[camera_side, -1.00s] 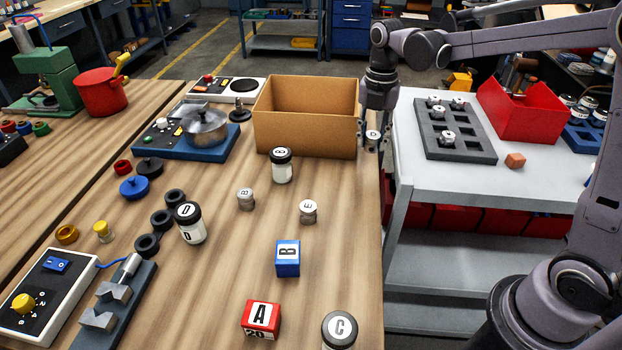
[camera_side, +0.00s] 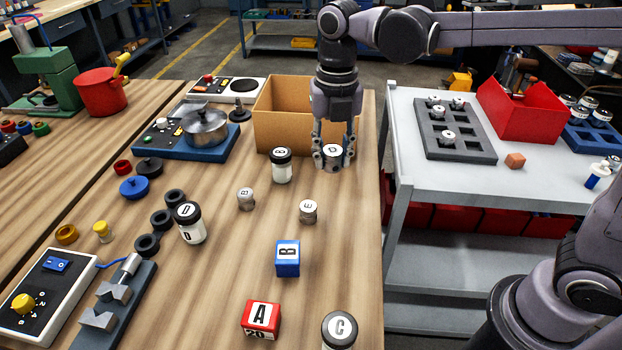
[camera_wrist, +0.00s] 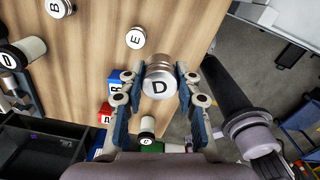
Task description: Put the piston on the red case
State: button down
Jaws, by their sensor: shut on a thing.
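My gripper (camera_side: 333,158) is shut on a silver piston (camera_side: 333,150) marked D, and holds it over the wooden bench, in front of the cardboard box. In the wrist view the same piston (camera_wrist: 158,82) sits between the blue-padded fingers. Two other silver pistons stand on the bench: one marked B (camera_side: 246,199) and one marked E (camera_side: 308,211). A red block marked A and 20 (camera_side: 261,319) is near the front of the bench. An open red bin (camera_side: 522,112) stands on the grey cart at the right. I cannot tell which of these red things is the case.
The cardboard box (camera_side: 282,128) is just behind my gripper. A white jar B (camera_side: 281,166) is close on its left. A blue block (camera_side: 288,258), a jar C (camera_side: 339,330) and a jar D (camera_side: 189,223) stand on the bench. The bench's right strip is clear.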

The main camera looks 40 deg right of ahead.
jog(key=s+a+r+n, duration=0.1)
jog(key=s+a+n, duration=0.1)
jog(key=s+a, duration=0.3)
jog(key=s+a+r+n, duration=0.1)
jog(key=s+a+n, duration=0.15)
jog(key=a, duration=0.45)
send_over(260, 313)
notch_tip(260, 313, down, 7)
jog(key=shift+r, duration=0.1)
jog(key=shift+f, duration=2.1)
jog(key=shift+f, duration=0.15)
jog(key=c, duration=1)
grip_release()
jog(key=shift+o, duration=0.2)
